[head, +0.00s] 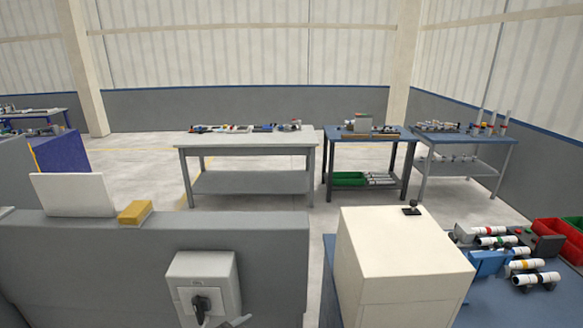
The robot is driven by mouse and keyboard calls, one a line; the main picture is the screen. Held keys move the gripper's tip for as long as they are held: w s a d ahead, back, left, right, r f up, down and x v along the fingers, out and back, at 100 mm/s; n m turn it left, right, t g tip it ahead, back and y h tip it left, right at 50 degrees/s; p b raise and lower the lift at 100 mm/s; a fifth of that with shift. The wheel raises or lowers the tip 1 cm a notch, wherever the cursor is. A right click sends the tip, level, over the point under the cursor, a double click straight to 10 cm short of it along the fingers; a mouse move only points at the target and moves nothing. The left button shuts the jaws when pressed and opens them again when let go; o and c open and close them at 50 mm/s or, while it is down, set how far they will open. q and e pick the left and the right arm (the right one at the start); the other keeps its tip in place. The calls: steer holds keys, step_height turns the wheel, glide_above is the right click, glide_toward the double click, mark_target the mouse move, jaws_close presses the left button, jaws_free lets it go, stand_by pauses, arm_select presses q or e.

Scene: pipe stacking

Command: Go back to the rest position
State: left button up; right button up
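Neither of my grippers shows in the head view. Several white pipes with coloured bands lie at the right on a blue surface (400,322). Among them are a pipe with a red band (480,230), a pipe with a green band (495,241) and a pipe nearest the front (537,279), propped on dark supports. Several upright pipes (506,122) stand on the far right table (463,137).
A white box (405,270) with a small black part on top stands in front, right of centre. A grey panel (110,265) with a rotary switch (203,288) fills the front left. A grey table (245,139) stands behind.

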arm_select(q)
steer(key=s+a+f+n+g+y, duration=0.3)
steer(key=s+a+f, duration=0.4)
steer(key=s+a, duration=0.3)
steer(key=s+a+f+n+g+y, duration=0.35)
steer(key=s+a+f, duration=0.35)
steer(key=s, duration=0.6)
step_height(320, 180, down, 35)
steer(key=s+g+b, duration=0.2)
steer(key=b, duration=0.6)
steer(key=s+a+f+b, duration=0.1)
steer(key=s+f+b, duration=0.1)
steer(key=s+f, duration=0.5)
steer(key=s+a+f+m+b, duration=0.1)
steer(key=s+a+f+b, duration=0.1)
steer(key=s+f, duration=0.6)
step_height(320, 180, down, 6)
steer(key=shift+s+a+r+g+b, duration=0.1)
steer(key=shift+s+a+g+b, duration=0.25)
steer(key=shift+b, duration=0.5)
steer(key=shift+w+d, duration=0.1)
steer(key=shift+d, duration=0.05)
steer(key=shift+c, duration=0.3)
